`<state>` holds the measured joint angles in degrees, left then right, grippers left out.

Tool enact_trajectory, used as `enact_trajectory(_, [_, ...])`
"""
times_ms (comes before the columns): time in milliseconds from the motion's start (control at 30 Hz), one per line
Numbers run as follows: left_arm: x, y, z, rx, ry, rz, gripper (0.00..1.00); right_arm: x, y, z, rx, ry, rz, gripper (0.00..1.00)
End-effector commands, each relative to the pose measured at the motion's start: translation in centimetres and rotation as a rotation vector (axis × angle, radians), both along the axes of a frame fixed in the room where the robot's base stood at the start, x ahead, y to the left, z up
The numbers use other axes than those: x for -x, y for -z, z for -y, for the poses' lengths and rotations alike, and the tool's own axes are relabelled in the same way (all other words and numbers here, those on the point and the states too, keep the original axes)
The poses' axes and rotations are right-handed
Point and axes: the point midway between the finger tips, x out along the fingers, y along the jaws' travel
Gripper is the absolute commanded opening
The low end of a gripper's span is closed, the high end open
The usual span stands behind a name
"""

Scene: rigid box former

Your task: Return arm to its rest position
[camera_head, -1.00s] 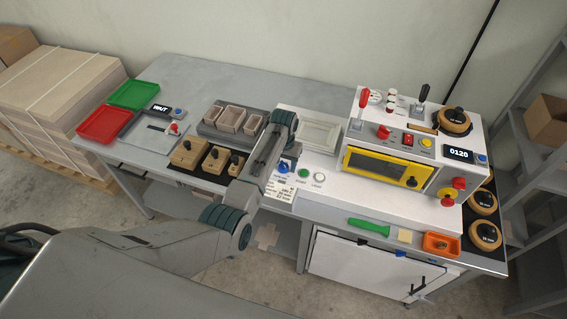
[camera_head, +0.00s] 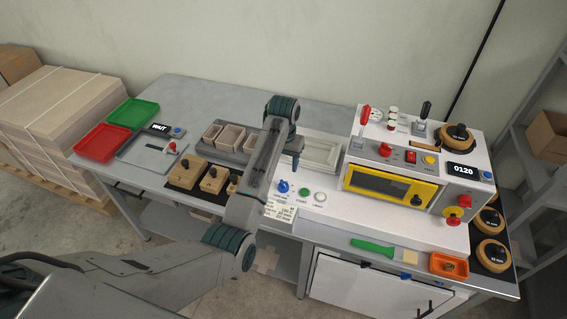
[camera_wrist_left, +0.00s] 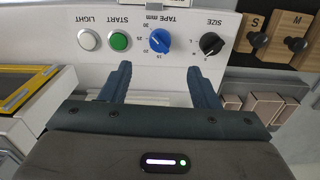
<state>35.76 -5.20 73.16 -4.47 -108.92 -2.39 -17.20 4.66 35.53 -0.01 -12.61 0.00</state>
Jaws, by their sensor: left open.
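My left arm reaches in from the lower left over the middle of the bench. In the head view, my left gripper (camera_head: 294,161) hangs below the wrist, above the white panel, partly hidden by the arm. In the left wrist view, the gripper (camera_wrist_left: 160,84) has its two dark fingers spread apart with nothing between them. Beyond the fingers are the blue tape knob (camera_wrist_left: 160,41), the green start button (camera_wrist_left: 119,42), the white light button (camera_wrist_left: 89,39) and the black size knob (camera_wrist_left: 211,44). My right gripper is not in view.
The white machine with a yellow-framed window (camera_head: 391,188) stands to the right of my arm. Grey-brown box moulds (camera_head: 231,138) and wooden blocks (camera_head: 213,180) lie to the left. Red (camera_head: 101,143) and green (camera_head: 132,113) trays sit at the far left.

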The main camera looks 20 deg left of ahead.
Motion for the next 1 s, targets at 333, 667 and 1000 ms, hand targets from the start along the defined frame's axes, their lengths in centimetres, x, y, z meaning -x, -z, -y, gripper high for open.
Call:
enact_trajectory(333, [0.0,-0.6,0.0,0.0,0.0,0.0,0.56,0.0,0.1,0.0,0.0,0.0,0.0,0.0])
enact_trajectory(667, [0.6,0.1,-0.3,-0.001,-0.004,0.002,0.56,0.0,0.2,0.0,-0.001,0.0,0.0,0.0])
enact_trajectory(1000, [11.3,7.0,-4.2,-0.025,-0.05,0.086,0.56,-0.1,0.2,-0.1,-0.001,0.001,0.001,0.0])
